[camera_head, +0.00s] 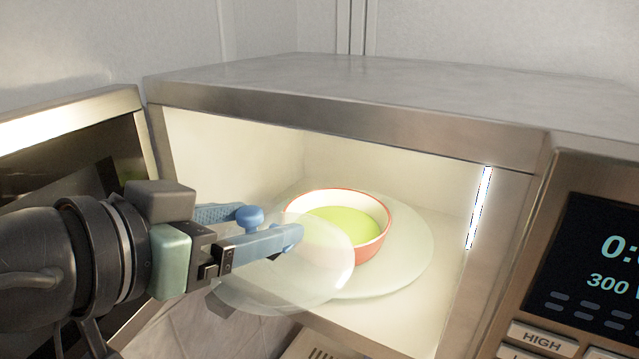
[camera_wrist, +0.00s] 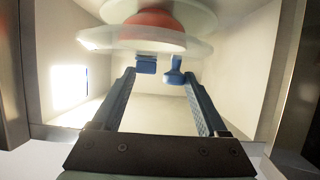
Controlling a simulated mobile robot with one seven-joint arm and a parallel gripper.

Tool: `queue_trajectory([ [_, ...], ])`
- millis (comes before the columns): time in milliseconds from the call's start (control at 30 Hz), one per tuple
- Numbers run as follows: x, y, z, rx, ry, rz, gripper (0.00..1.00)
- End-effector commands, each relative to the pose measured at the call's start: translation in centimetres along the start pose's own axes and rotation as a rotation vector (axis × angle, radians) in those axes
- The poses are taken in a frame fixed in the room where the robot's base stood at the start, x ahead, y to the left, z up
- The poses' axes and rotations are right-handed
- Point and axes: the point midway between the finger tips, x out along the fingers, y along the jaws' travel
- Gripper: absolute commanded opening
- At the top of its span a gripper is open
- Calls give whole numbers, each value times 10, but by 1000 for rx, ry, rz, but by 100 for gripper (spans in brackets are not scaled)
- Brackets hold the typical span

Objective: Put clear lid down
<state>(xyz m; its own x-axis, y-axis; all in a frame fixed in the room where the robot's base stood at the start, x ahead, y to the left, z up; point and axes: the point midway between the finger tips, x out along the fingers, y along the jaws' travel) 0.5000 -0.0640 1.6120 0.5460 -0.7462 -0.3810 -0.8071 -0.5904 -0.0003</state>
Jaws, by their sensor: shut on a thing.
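The clear lid (camera_head: 290,278) is a round, see-through disc at the front of the open microwave, left of and in front of the bowl. My gripper (camera_head: 275,226) has blue fingers and is shut on the lid, which looks tilted. In the wrist view the fingertips (camera_wrist: 160,66) are close together at the lid's near side, and the lid (camera_wrist: 98,38) spreads beyond them. The exact grip point is hard to see through the clear material.
A red-rimmed bowl (camera_head: 373,245) with green contents sits on the glass turntable (camera_head: 415,255) inside the lit microwave (camera_head: 340,105). The open door (camera_head: 60,125) stands at the left, behind my arm. The control panel (camera_head: 590,270) is at the right.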

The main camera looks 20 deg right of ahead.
Motion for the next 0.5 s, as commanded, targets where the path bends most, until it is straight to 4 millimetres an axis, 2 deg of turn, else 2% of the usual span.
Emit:
queue_trajectory([
  [33,14,1,-6,1,-1,5,11],
  [200,50,0,-21,0,-1,3,11],
  [300,63,0,-27,0,0,2,11],
  [500,75,0,-32,0,1,1,11],
])
